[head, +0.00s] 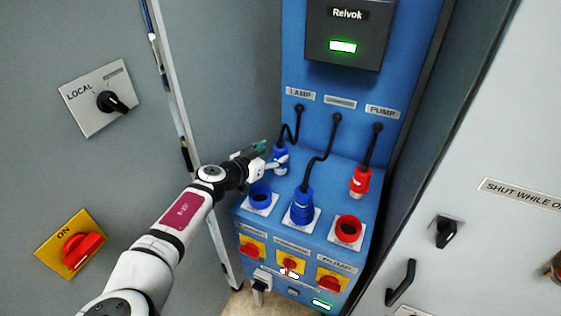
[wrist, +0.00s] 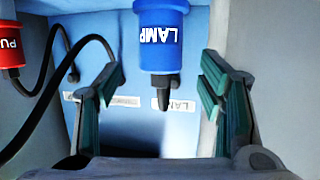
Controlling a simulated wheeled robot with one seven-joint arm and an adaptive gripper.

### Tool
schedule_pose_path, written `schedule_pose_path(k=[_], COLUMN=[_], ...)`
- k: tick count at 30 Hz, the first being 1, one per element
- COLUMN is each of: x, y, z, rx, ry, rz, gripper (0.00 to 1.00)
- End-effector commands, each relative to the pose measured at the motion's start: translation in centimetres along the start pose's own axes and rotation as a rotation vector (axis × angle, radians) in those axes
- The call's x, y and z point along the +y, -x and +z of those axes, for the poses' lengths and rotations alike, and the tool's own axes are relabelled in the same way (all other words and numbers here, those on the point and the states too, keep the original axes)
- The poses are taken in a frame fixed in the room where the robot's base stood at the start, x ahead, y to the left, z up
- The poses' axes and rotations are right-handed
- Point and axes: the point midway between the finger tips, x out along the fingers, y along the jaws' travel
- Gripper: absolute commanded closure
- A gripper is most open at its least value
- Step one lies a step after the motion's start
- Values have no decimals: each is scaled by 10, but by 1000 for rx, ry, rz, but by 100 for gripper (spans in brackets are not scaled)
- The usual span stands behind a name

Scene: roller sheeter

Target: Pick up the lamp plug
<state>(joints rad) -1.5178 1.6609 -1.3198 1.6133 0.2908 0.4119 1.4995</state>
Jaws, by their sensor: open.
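The lamp plug (head: 281,160) is blue and hangs on a black cable under the LAMP label at the left of the blue panel. In the wrist view the lamp plug (wrist: 161,45) shows its LAMP marking, with its cable end pointing down the picture. My gripper (head: 268,163) is open beside it in the head view. In the wrist view my gripper (wrist: 160,88) has its green-padded fingers apart, left and right of the plug's line, with clear gaps. I cannot tell whether the plug is fully between the pads.
An empty blue socket (head: 260,196) is below the gripper. Another blue plug (head: 302,207) sits in the middle socket. A red plug (head: 360,181) hangs above the red socket (head: 348,229). Grey cabinet walls stand close on both sides.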

Motion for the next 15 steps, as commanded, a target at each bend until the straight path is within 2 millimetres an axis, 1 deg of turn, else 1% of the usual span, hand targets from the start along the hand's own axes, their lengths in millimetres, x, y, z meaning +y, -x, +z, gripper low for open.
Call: schedule_pose_path(k=[5, 12, 15], x=[0, -2, -2], y=[-13, -47, -53], z=[0, 1, 1], rx=[0, 0, -1], ry=[-1, -1, -1], rz=[1, 2, 1], gripper=[38, 38, 38])
